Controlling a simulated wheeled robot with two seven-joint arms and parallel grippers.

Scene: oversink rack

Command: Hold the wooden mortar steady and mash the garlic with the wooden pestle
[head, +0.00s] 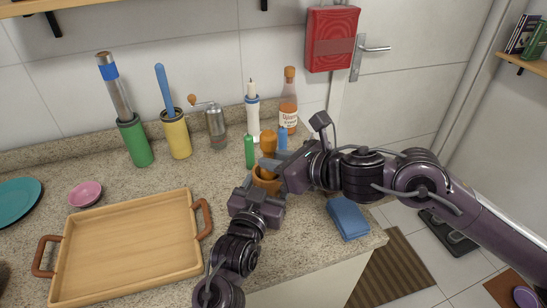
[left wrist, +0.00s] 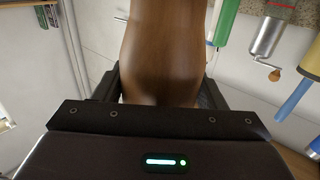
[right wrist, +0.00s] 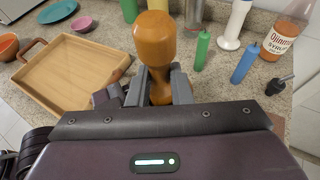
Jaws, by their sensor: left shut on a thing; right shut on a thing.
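The wooden mortar (head: 266,182) stands on the granite counter near its front edge. My left gripper (head: 258,195) is shut on the mortar's wall from the front; its brown wood fills the left wrist view (left wrist: 165,50) between the fingers. The orange-brown wooden pestle (head: 269,143) stands upright at the mortar. My right gripper (head: 282,170) is shut on the pestle from the right; in the right wrist view the pestle's round knob (right wrist: 155,38) rises above the fingers. The mortar's inside and any garlic are hidden.
A wooden tray (head: 130,245) lies to the left. A green bottle (head: 249,152) and blue bottle (head: 282,138) stand close behind the mortar. A blue sponge-like block (head: 347,218) lies at the right front. A grinder (head: 215,128) and sauce bottle (head: 288,103) stand by the wall.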

